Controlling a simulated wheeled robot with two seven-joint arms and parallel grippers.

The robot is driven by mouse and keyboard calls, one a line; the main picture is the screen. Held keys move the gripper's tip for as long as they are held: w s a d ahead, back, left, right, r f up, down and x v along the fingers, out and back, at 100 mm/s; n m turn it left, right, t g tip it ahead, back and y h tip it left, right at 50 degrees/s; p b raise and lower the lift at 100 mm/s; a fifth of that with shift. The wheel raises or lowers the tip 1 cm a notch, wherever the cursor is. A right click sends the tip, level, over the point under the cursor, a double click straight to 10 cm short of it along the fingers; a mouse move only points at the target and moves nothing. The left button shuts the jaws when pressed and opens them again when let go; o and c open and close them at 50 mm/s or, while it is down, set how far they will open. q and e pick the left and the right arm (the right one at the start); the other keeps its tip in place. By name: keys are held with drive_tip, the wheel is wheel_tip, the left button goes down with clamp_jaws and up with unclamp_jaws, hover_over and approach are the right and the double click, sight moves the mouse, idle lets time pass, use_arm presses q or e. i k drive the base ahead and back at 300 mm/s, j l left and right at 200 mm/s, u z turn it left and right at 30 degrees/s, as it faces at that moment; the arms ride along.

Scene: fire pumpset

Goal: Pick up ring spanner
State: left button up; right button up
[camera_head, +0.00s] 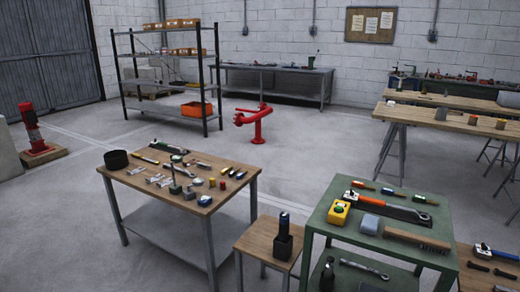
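A silver spanner (365,269) lies on the lower shelf of the green cart (330,222) at the front right. Its ends are too small to tell for sure whether it is a ring spanner. A tool with an orange handle (375,203) lies on the cart's top among other tools. Several small metal tools lie on the wooden table (225,205) at the left, too small to tell apart. Neither of my grippers shows in the head view.
A small wooden stool (254,240) with a dark upright tool (283,240) stands between the table and the cart. A red pipe fitting (257,125) stands on the floor behind. Shelving (128,65) and workbenches line the back and right. Open floor lies in the middle.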

sight(165, 166)
drive_tip(key=i+j+z, duration=0.1)
drive_tip(key=i+j, duration=0.15)
drive_tip(key=i+j+z, duration=0.1)
drive_tip(key=j, duration=0.3)
drive_tip(key=i+j+z, duration=0.1)
drive_tip(key=i+j, duration=0.2)
drive_tip(key=i+j+z, duration=0.15)
drive_tip(key=j, duration=0.25)
drive_tip(key=i+j, duration=0.2)
drive_tip(key=j, duration=0.15)
drive_tip(key=i+j, duration=0.15)
drive_tip(key=j, duration=0.2)
drive_tip(key=i+j, duration=0.2)
drive_tip(key=j, duration=0.2)
drive_tip(key=i+j, duration=0.2)
drive_tip(key=j, duration=0.15)
drive_tip(key=i+j, duration=0.2)
drive_tip(key=j, duration=0.15)
drive_tip(key=i+j, duration=0.15)
drive_tip(key=j, duration=0.2)
drive_tip(key=i+j+z, duration=0.1)
drive_tip(key=j, duration=0.3)
drive_tip(key=i+j, duration=0.3)
